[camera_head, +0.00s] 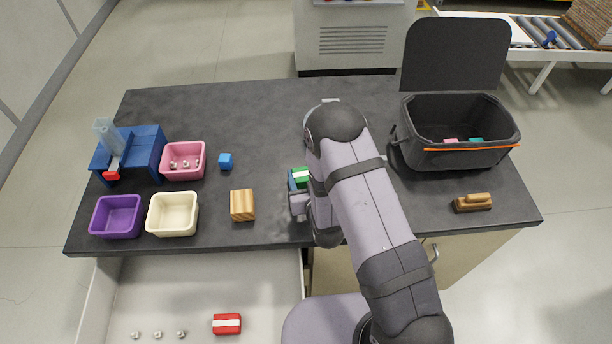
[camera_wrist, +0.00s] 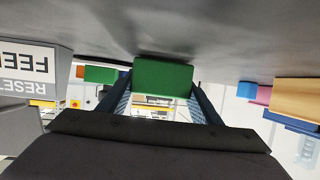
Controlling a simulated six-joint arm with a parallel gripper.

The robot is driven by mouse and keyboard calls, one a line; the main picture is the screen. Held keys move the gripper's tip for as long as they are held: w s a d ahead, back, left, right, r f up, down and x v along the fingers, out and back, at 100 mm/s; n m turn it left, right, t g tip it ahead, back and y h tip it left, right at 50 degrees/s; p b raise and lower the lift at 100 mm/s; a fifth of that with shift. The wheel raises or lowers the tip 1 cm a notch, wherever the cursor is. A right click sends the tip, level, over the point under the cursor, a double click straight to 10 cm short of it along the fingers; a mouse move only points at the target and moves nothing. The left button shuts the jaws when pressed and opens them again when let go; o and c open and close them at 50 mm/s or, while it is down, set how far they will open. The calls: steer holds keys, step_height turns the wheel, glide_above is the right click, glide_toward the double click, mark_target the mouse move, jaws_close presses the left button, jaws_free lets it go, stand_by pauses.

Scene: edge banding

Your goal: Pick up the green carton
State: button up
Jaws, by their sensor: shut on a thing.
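The green carton (camera_head: 301,174) has a white band and shows partly beside my arm, near the middle of the table. Part of it is hidden by my arm in the head view. In the wrist view the green carton (camera_wrist: 163,78) sits between the two blue fingers of my gripper (camera_wrist: 163,95). My gripper is shut on it, with a finger on each side. The carton is close to the dark table surface; I cannot tell whether it touches it.
A black bin (camera_head: 458,158) with a raised lid stands at the right. A brush (camera_head: 472,203) lies before it. A wooden block (camera_head: 242,205), a blue cube (camera_head: 226,161) and pink, cream and purple trays (camera_head: 117,215) are left. An open drawer holds a red carton (camera_head: 227,324).

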steer(key=shift+r+b, duration=0.65)
steer(key=shift+r, duration=4.2)
